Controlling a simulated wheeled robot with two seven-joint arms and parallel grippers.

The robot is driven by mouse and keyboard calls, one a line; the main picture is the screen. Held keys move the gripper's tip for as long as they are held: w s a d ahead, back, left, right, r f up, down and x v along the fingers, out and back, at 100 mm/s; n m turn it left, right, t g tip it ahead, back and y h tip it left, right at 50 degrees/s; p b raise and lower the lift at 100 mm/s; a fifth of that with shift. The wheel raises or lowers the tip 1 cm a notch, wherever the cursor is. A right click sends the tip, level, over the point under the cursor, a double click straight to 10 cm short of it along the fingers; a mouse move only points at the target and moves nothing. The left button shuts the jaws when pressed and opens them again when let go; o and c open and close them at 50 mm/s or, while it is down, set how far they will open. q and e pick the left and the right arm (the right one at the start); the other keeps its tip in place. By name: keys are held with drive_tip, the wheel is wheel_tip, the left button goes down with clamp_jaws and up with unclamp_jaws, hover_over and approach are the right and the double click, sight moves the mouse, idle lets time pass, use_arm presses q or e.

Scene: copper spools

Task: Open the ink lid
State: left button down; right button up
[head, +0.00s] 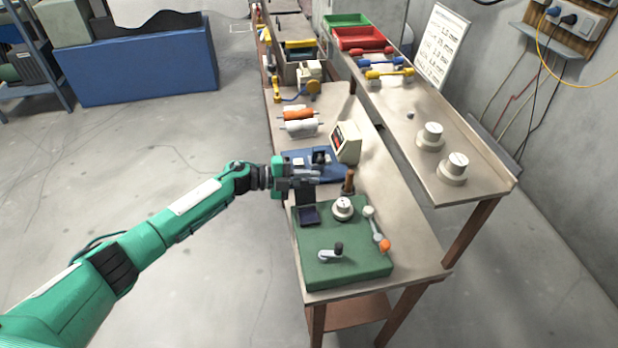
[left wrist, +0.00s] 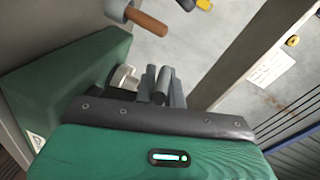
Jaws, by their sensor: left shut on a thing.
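My left gripper (head: 316,176) reaches in from the left over the near bench, between the blue mat and the green machine base (head: 345,270). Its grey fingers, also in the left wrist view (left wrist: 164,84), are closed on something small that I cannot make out. A small dark square pad or box (head: 308,215) lies on the green base, below the gripper in the picture. No ink lid can be picked out for certain. A small black device (head: 320,157) sits on the blue mat (head: 325,174) just behind the fingers. My right gripper is not in view.
A brown wooden handle (head: 348,183) is right of the gripper. A beige meter (head: 346,143) stands behind. Floor left of the bench is clear.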

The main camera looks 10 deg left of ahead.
use_arm(q)
drive_tip(key=c, duration=1.5)
unclamp_jaws()
drive_tip(key=shift+b+v, duration=2.35)
drive_tip(key=shift+v, duration=4.55)
drive_tip(key=shift+w, duration=0.1)
